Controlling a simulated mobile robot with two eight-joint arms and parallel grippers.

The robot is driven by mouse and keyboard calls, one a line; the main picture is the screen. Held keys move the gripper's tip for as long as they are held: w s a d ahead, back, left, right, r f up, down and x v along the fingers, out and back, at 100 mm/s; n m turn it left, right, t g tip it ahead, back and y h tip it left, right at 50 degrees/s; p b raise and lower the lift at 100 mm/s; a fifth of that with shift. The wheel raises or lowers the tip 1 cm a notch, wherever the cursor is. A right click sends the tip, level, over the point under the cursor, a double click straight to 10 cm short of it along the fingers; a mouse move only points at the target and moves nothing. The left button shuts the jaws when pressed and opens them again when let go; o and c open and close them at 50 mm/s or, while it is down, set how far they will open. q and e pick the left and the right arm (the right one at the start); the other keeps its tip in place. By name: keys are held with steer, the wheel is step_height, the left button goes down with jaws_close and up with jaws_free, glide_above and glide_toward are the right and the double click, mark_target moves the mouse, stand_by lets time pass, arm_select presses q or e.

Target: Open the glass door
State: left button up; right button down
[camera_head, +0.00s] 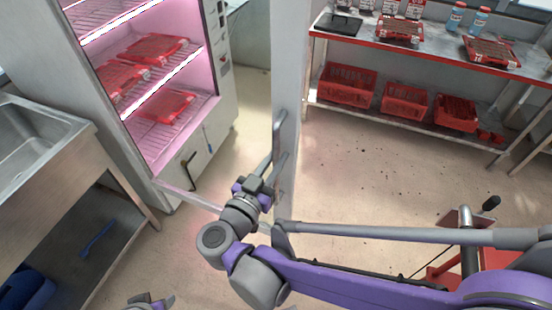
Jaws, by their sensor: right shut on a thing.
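The glass door (286,60) stands swung out from the lit cabinet. Its grey upright frame shows in the middle of the view, and its thin bottom rail (200,199) runs back towards the cabinet's lower left. The door's upright bar handle (279,130) is on the frame. My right gripper (270,170) is shut on the lower part of this handle; the fingertips are small and partly hidden. Only a piece of my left gripper (150,301) shows at the bottom edge, away from the door, and its jaw state is unclear.
The cabinet (222,70) glows pink inside, with red trays (150,47) on wire shelves. A steel sink bench (60,160) stands at left. A workbench (375,45) with red crates (405,100) is at back right. Red equipment (445,272) stands lower right. The floor (365,170) between is mostly clear.

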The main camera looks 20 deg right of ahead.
stand_by(0.4)
steer(key=c, duration=0.8)
jaws_free()
steer(key=v, duration=1.1)
steer(key=shift+d, duration=0.1)
